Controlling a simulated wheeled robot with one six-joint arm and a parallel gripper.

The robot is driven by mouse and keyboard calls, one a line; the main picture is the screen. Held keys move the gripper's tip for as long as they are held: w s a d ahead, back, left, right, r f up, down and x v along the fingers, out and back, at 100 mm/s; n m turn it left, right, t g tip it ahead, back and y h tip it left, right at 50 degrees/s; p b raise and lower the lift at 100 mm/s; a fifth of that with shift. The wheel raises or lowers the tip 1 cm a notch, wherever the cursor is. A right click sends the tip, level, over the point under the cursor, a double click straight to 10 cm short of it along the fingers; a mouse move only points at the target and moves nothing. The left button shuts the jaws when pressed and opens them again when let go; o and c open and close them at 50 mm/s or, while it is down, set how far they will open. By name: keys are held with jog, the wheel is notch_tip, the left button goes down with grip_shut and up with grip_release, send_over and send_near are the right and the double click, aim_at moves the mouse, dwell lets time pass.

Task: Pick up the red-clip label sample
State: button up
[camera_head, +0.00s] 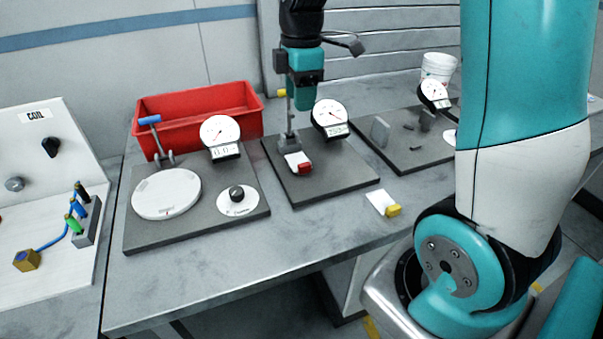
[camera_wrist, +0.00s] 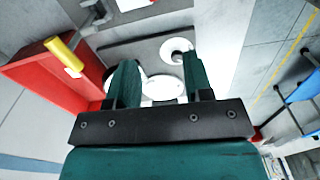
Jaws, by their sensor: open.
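The red-clip label sample, a small white card (camera_head: 294,157) with a red clip (camera_head: 305,168) at its front right corner, rests on the middle dark plate in the head view. In the wrist view its card (camera_wrist: 130,4) shows only at the top edge, partly cut off. My gripper (camera_head: 304,106) hangs above and behind the sample in the head view, fingers pointing down, apart from it. In the wrist view the two teal fingers (camera_wrist: 162,82) are spread with nothing held between them; the left plate's white discs show below.
A dial gauge (camera_head: 330,114) and a thin post (camera_head: 290,118) stand close by the sample. A yellow-clip card (camera_head: 392,210) lies right of the plate. A red bin (camera_head: 196,116) is at the back left. A second yellow piece (camera_wrist: 62,52) shows near the bin's end.

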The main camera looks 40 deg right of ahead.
jog(key=d+f, duration=0.2)
jog(key=p, duration=0.1)
send_over(306, 164)
jog(key=shift+n, duration=0.3)
notch_tip(306, 164, down, 10)
jog(key=shift+w+r, duration=0.1)
jog(key=shift+f+p, duration=0.9)
jog(key=shift+f, duration=2.25)
jog(key=shift+c, duration=0.5)
grip_shut()
